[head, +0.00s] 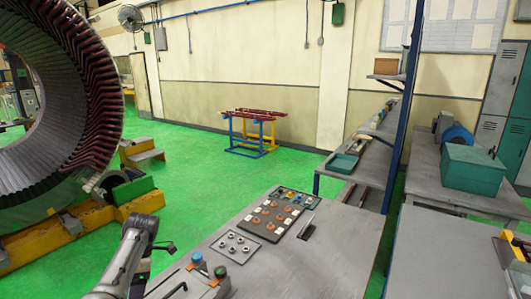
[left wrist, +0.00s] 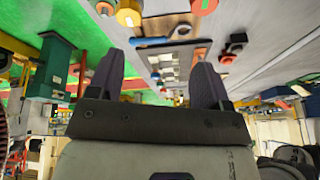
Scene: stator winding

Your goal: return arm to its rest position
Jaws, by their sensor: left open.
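My left arm (head: 130,255) comes in at the bottom left of the head view, beside the grey control bench. I cannot make out its fingers there. In the left wrist view my left gripper (left wrist: 156,68) shows its two dark fingers spread well apart. Nothing is between the fingers; they stand in front of a blurred background of bench tops and tools. My right gripper is in neither view.
A large stator ring (head: 100,95) with red coil bars stands at the left on a yellow stand (head: 135,205). The control bench (head: 330,235) with a button panel (head: 268,215) fills the front middle. Shelving (head: 385,145) stands behind it.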

